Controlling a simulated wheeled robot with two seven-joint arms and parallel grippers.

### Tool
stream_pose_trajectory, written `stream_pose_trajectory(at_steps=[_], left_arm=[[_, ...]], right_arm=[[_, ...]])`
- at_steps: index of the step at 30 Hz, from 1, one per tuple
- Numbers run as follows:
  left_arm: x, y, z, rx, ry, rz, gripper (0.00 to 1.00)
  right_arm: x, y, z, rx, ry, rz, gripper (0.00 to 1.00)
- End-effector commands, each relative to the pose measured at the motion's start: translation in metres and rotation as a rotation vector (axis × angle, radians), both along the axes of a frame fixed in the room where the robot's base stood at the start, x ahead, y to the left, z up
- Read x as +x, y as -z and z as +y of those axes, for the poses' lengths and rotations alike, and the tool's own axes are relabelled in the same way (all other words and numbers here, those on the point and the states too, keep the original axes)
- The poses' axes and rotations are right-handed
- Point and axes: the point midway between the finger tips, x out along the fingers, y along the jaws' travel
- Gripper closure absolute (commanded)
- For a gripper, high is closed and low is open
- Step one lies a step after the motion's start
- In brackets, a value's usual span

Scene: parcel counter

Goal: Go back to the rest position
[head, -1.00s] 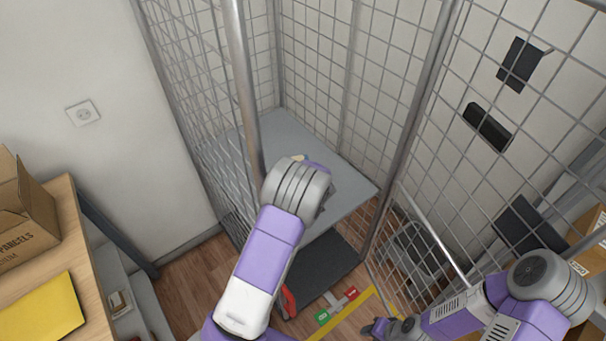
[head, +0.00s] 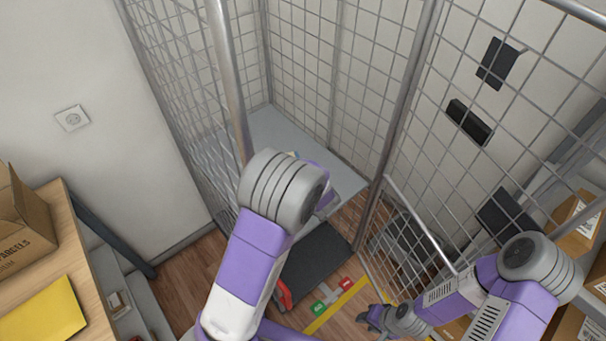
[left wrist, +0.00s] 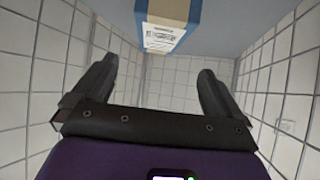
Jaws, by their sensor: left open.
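My left arm reaches over the grey shelf (head: 268,125) of the wire cage (head: 300,60). In the head view its forearm hides the left gripper. In the left wrist view the left gripper (left wrist: 155,88) is open, its two dark fingers well apart with nothing between them. A cardboard parcel (left wrist: 168,12) with blue edging and a white label is beyond the fingertips at the top, apart from them. My right gripper (head: 366,318) is low near the cage's open side; its jaws are too small to read.
Metal posts (head: 228,85) frame the cage around my left arm. A mesh gate (head: 415,250) is beside my right arm. A wooden counter (head: 75,245) with an open carton (head: 22,222) and a yellow envelope (head: 40,312) is at left. Cartons (head: 578,222) are at right.

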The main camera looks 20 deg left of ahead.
Motion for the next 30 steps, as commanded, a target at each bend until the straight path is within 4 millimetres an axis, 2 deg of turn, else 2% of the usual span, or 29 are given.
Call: stream_pose_trajectory(at_steps=[8,24,25,27,30], left_arm=[[0.014,0.015,0.011,0.0,-0.004,0.0,0.0],[0.079,0.081,0.059,0.001,0.0,0.002,0.0],[0.079,0.067,0.057,0.0,0.0,-0.002,0.0],[0.078,0.054,0.057,0.0,0.001,-0.003,0.0],[0.078,0.045,0.057,-0.001,0.0,-0.002,0.0]], right_arm=[[0.0,0.008,0.0,0.0,0.0,0.0,0.63],[0.0,0.034,0.0,0.0,0.0,0.0,0.63],[0.0,0.027,0.0,0.0,0.0,0.001,0.63],[0.0,0.021,0.0,0.0,0.0,0.001,0.63],[0.0,0.016,0.0,0.0,0.0,0.0,0.63]])
